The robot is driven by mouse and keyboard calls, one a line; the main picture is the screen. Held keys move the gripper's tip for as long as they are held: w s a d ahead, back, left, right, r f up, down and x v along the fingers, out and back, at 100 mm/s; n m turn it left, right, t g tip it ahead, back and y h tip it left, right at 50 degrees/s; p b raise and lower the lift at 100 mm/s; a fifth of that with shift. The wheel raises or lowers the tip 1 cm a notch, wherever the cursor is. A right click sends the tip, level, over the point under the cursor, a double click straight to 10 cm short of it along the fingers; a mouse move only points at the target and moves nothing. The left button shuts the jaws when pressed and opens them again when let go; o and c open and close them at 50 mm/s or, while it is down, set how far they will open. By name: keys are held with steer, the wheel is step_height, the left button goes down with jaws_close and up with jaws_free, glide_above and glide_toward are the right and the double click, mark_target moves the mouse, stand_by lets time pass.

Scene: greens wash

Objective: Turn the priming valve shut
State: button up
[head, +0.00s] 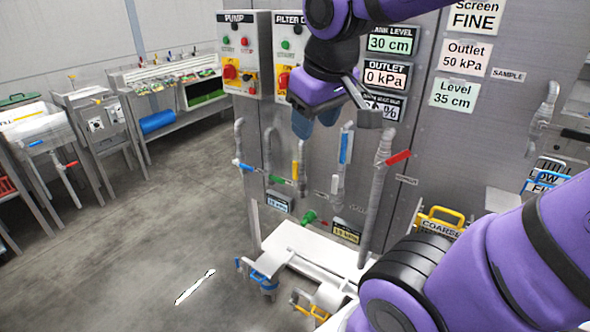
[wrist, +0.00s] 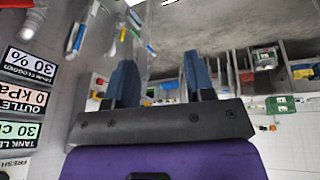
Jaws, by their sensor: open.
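The panel below the displays carries several pipes with coloured valve handles: a blue handle (head: 245,167) at the left, a yellow handle (head: 295,170), a second blue handle (head: 345,147) that stands upright, and a red handle (head: 398,158) tilted up to the right. A green valve handle (head: 309,217) sits lower down. The tags are too small to read, so I cannot tell which is the priming valve. My gripper (head: 315,122) is open and empty in front of the panel, above the handles and touching none. In the wrist view its two blue fingers (wrist: 160,82) stand wide apart.
An outlet display (head: 386,74) reads 0 kPa, and a tank level display (head: 392,40) reads 30 cm. Pump and filter boxes (head: 245,55) hang at the left. A white bench (head: 300,245) with blue and yellow handles stands below. The grey floor (head: 130,250) at the left is mostly clear.

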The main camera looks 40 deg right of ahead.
steer(key=w+d+f+n+g+h, duration=0.1)
steer(key=w+d+f+g+h, duration=0.15)
steer(key=w, duration=0.35)
steer(key=w+d+f+n+g+h, duration=0.1)
steer(key=w+d+f, duration=0.2)
steer(key=w+f, duration=0.15)
steer(key=n+h, duration=1)
glide_toward(294, 167)
steer(key=s+r, duration=0.8)
steer(key=s, duration=0.2)
steer(key=w+f+n+t+h, duration=0.3)
steer(key=w+f+n+t, duration=0.35)
steer(key=f+n, duration=0.35)
steer(key=shift+m+g+y, duration=0.25)
steer(key=shift+m+g, duration=0.15)
steer(key=shift+m, duration=0.1)
steer(key=x, duration=0.7)
steer(key=f+x, duration=0.1)
steer(key=x, duration=0.3)
steer(key=shift+w+a, duration=0.1)
steer(key=shift+c, duration=0.5)
jaws_close()
